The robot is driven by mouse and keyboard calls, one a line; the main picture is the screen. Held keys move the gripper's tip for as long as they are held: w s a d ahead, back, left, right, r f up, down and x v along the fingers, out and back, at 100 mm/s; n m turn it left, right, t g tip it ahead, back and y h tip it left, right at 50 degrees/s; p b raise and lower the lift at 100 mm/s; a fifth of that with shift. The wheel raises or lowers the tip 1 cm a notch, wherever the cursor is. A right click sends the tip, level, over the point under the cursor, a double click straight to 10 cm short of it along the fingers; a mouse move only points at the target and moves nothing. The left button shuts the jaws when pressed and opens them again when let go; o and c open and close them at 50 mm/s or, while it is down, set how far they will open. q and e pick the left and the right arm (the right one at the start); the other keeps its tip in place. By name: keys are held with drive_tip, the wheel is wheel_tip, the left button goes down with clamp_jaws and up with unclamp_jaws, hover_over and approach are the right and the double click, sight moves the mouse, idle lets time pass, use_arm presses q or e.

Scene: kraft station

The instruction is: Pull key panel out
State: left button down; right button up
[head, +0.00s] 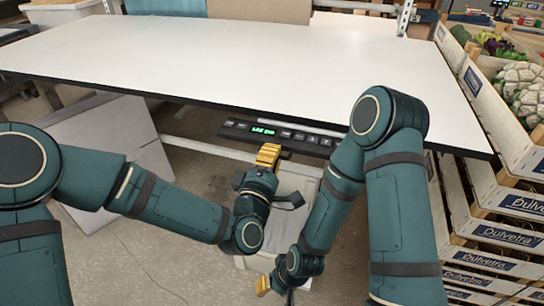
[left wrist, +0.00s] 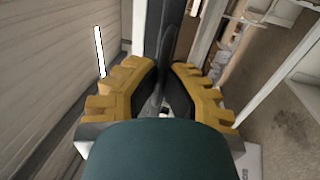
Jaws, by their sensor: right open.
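The key panel (head: 288,133) is a slim black bar with a green lit display and several buttons, just under the front edge of the white table. My left gripper (head: 268,155) has its yellow fingers at the panel's front edge, left of its middle. In the left wrist view the left gripper (left wrist: 165,82) has its dark pads close in on both sides of the dark panel (left wrist: 172,35), seen edge-on. My right gripper (head: 262,286) is low down, well below the panel, open and empty; its fingers are partly hidden by the arm.
The white table top (head: 240,60) is bare above the panel. Stacked wooden crates (head: 495,205) with vegetables stand close on the right. A grey panel-like box (head: 110,140) stands under the table at left. A pale bin-like object (head: 290,185) is behind my grippers.

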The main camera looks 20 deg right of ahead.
use_arm(q)
drive_tip(key=c, duration=1.1)
unclamp_jaws()
drive_tip(key=v, duration=0.7)
drive_tip(key=shift+s+a+f, duration=0.1)
drive_tip(key=shift+s, duration=0.05)
